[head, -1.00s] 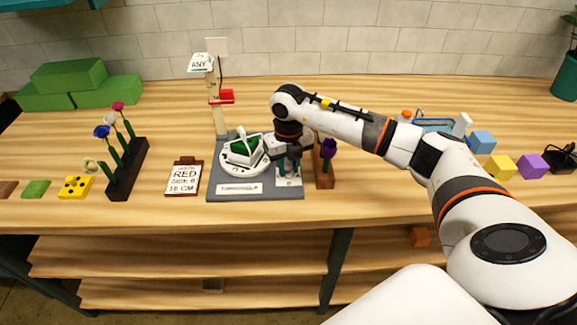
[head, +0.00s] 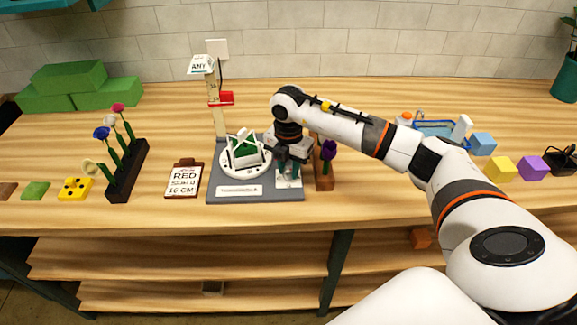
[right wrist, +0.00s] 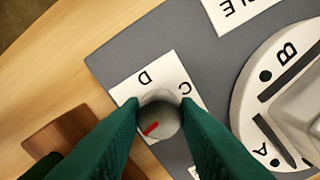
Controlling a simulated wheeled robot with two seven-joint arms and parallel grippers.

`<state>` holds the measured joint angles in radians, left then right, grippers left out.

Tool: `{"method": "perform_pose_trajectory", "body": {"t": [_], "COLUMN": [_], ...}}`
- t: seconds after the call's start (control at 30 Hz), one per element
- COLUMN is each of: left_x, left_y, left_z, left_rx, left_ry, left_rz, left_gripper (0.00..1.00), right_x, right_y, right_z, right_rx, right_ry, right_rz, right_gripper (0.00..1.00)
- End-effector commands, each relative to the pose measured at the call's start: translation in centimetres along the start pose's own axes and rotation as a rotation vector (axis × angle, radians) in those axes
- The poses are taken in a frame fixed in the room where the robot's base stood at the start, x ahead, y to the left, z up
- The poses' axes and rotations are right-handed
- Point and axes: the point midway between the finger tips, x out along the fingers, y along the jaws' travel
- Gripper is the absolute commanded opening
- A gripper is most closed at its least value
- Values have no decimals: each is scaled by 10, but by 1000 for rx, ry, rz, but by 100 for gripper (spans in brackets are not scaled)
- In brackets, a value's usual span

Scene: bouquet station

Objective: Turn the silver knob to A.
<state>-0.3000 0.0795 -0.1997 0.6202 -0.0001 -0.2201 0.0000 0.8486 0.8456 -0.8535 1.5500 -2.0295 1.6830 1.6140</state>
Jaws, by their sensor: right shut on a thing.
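The silver knob (right wrist: 160,110) sits between the green fingers of my right gripper (right wrist: 160,106) in the right wrist view, and the gripper is shut on it. A red mark shows on the lower left part of the knob's top. The white dial plate (right wrist: 126,92) around it shows D and C; its other letters are covered by my fingers. My left gripper is not in view.
A white turntable (head: 232,174) with a green-and-white holder stands left of the gripper; A and B show on it in the wrist view. A wooden block with a purple flower (head: 329,150) is close on the right. A clipboard (head: 184,181) lies left.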

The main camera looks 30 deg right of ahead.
Motion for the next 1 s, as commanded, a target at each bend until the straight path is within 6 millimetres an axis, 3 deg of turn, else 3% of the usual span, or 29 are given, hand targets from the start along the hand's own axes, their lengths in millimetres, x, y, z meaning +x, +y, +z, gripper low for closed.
{"method": "perform_pose_trajectory", "body": {"t": [0.4,0.97,1.0], "left_x": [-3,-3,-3], "left_y": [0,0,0], "left_z": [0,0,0], "left_rx": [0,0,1], "left_ry": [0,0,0], "left_rz": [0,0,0], "left_gripper": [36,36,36], "right_x": [-2,-2,-2], "right_y": [-1,-1,-1], "right_z": [-2,-2,-2], "right_rx": [202,233,233], "right_ry": [4,5,5], "right_rz": [-6,-6,-6], "right_gripper": [6,6,32]}}
